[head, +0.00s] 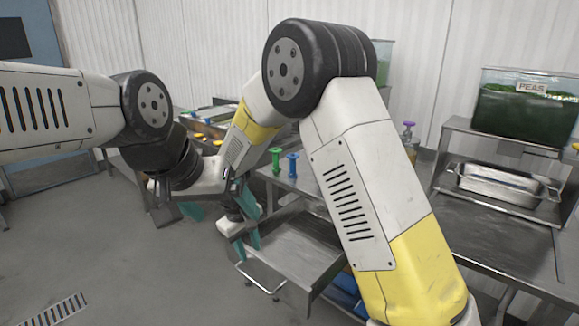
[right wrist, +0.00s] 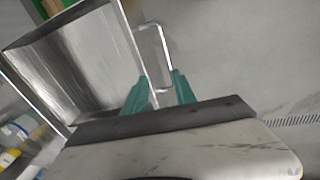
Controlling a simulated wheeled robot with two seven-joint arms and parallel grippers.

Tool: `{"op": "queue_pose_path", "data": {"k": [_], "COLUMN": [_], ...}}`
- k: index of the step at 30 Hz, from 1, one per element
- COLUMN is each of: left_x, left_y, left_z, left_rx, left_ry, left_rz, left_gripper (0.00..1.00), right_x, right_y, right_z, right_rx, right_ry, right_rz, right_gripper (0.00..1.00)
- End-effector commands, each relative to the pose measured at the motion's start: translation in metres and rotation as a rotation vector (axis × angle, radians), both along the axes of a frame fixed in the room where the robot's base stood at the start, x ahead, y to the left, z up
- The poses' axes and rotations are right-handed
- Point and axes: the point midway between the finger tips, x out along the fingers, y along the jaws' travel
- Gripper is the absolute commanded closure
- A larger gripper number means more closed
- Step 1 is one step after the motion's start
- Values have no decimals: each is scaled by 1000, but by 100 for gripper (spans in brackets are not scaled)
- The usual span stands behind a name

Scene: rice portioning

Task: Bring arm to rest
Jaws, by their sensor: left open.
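My left arm comes in from the left, and its gripper (head: 182,212) hangs low over the floor, small and partly dark, with teal fingers apart. My right arm bends over at its elbow and reaches down. Contact with the cart cannot be told.
A green bottle-like item (head: 275,160) and a blue one (head: 292,165) stand on the counter behind. A tub labelled PEAS (head: 520,112) sits on a right-hand shelf above a metal pan (head: 500,184). The floor (head: 120,245) at left is clear, apart from a drain grate (head: 60,310).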

Motion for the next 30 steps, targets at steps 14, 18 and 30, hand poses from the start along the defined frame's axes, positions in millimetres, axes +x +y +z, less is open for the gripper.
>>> {"op": "queue_pose_path", "data": {"k": [14, 18, 30], "left_x": [0, 0, 0], "left_y": [0, 0, 0], "left_z": [0, 0, 0], "left_rx": [0, 0, 0], "left_ry": [0, 0, 0], "left_rz": [0, 0, 0], "left_gripper": [10, 10, 10], "right_x": [-36, -68, -159], "right_y": [-170, -213, -281], "right_z": [174, 205, 238], "right_rx": [305, 380, 524], "right_ry": [-99, -150, -306], "right_rz": [-384, -485, -694], "right_gripper": [67, 67, 67]}}
